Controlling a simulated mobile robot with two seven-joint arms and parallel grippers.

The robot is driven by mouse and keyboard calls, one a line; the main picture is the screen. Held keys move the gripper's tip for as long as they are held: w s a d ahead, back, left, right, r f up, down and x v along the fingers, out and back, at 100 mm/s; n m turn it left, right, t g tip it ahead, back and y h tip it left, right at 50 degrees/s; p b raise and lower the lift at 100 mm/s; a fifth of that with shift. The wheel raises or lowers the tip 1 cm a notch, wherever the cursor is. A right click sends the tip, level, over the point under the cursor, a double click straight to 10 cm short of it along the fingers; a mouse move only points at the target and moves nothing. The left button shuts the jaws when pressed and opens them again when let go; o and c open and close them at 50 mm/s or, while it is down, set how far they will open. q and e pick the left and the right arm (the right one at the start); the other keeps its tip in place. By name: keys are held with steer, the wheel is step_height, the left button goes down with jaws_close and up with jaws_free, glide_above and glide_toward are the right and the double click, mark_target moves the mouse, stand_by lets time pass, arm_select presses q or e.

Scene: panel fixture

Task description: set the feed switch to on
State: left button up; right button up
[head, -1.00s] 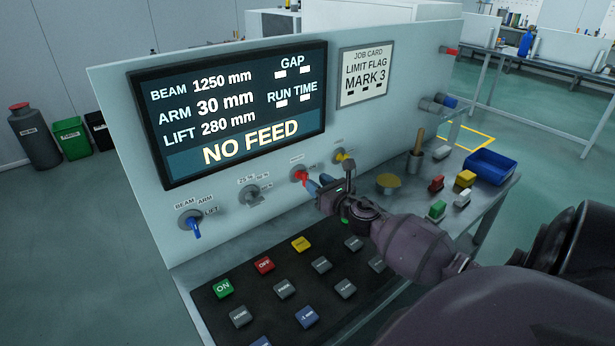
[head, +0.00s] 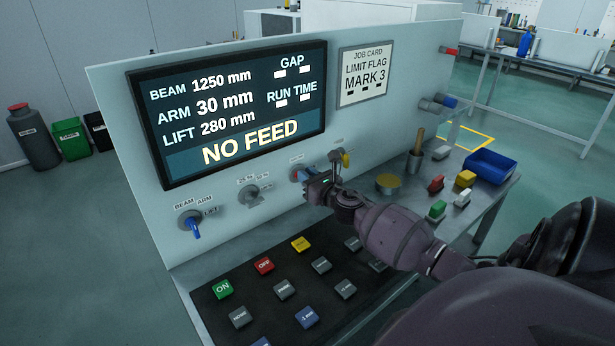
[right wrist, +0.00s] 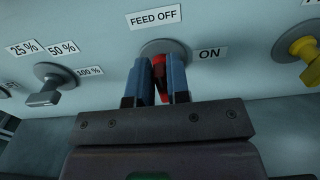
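The feed switch (head: 295,175) is a red handle on a round grey base low on the panel. In the right wrist view the red handle (right wrist: 161,76) stands below the FEED OFF label (right wrist: 154,18), with the ON label (right wrist: 210,54) to its right. My right gripper (head: 307,175) is at the switch. In the right wrist view its two blue fingers (right wrist: 162,78) are close together on either side of the handle, which they partly hide. The panel screen (head: 245,110) reads NO FEED. My left gripper is not in view.
A yellow knob (head: 345,159) sits just right of the switch, and a grey percent knob (head: 250,194) to its left. A blue lever (head: 193,227) is further left. A sloped button board (head: 270,295) lies below. A blue bin (head: 490,167) stands on the right shelf.

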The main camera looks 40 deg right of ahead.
jaws_close()
steer(key=shift+m, duration=0.4)
steer(key=shift+s+d+f+m+p, duration=0.1)
steer(key=shift+d+f+m+p, duration=0.3)
steer(key=shift+m, duration=2.45)
steer(key=shift+w+d+f+m+p, duration=0.15)
steer(key=shift+m+p, duration=0.4)
steer(key=shift+m, duration=2.35)
steer(key=shift+s+d+f+m+p, duration=0.15)
steer(key=shift+d+f+m+p, duration=0.3)
steer(key=shift+m, duration=2.4)
steer(key=shift+a+r, duration=0.1)
